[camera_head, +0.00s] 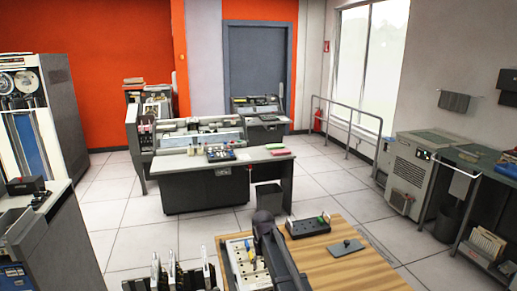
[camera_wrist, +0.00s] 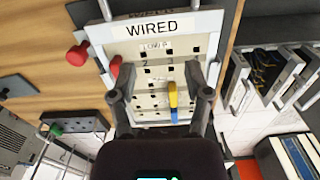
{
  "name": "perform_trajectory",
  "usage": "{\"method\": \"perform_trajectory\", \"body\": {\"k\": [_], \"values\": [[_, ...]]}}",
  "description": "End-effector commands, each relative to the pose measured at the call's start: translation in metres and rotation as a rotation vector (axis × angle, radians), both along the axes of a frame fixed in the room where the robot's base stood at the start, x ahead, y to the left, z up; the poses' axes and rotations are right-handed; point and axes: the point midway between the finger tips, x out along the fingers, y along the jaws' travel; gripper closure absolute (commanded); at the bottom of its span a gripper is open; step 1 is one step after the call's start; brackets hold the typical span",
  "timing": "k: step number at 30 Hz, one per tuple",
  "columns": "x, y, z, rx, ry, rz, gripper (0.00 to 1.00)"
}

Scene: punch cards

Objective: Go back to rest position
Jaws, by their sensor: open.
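In the wrist view my gripper (camera_wrist: 156,76) is open, with its two dark fingers spread apart. Nothing is visibly held between them. Behind the fingers is a pale panel with holes (camera_wrist: 140,50), topped by a "WIRED" label (camera_wrist: 152,29). A yellow and blue plug (camera_wrist: 173,100) stands in the panel between the fingers, apart from both. Whether the fingers touch the panel cannot be told. In the head view my dark arm reaches over the left part of the wooden table (camera_head: 345,270), next to a white panel (camera_head: 238,262), and partly hides it.
Red knobs (camera_wrist: 78,58) stick out left of the panel. A black box (camera_head: 308,226) and a grey plate (camera_head: 346,247) lie on the table. Racks of upright panels (camera_head: 172,275) stand left of it. A grey desk (camera_head: 205,163) stands beyond, with open tiled floor around it.

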Motion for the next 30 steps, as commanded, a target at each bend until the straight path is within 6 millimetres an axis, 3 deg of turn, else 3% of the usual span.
{"method": "perform_trajectory", "body": {"k": [12,18,24,30], "values": [[-0.124,-0.103,-0.029,0.000,0.000,-0.121,0.37],[-0.179,-0.137,-0.040,0.000,0.001,-0.175,0.37],[-0.205,-0.153,-0.044,0.000,0.001,-0.203,0.37],[-0.207,-0.155,-0.044,0.000,0.001,-0.207,0.37]]}}
